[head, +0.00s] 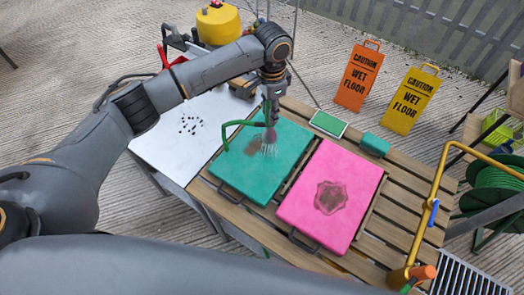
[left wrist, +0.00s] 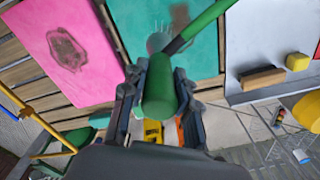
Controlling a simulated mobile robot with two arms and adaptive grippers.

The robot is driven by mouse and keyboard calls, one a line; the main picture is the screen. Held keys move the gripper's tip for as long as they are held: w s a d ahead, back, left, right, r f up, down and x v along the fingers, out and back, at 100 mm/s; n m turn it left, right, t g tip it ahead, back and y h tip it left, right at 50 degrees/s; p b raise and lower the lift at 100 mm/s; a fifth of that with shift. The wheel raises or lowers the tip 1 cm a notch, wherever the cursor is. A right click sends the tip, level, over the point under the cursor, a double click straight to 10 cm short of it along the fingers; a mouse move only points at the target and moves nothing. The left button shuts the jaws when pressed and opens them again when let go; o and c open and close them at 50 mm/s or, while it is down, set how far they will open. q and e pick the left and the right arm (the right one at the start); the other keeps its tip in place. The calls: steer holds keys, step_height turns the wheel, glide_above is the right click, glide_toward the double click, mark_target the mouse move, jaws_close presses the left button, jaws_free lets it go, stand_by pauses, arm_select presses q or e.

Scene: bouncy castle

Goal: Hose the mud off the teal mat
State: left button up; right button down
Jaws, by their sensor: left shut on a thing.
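The teal mat (head: 285,165) lies on a slatted wooden table, with a brown mud patch (head: 253,146) on its upper left part. My left gripper (head: 271,112) is above the mat, shut on a green hose nozzle (head: 240,123). In the left wrist view the nozzle (left wrist: 160,98) sits between the fingers of the gripper (left wrist: 157,75). A pale spray (head: 268,149) comes down onto the teal mat (left wrist: 205,52), just right of the mud. The mud shows partly behind the hose in the wrist view. My right gripper is out of view.
A pink mat (head: 350,178) with a dark mud patch lies right of the teal one. A white table (head: 185,150) with dark specks stands left. A green-topped pad (head: 328,123) and a teal block (head: 375,145) lie behind. A yellow pipe (head: 433,205) rises at right.

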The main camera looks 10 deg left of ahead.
arm_select(q)
steer(key=shift+w+a+b, duration=0.15)
steer(key=shift+w+a, duration=0.5)
steer(key=shift+w, duration=0.2)
steer(key=shift+w+a+b, duration=0.15)
steer(key=shift+w+a, duration=0.45)
steer(key=shift+w, duration=0.25)
steer(key=shift+s+a+p, duration=2)
steer(key=shift+p, duration=0.75)
steer(key=shift+r, duration=0.1)
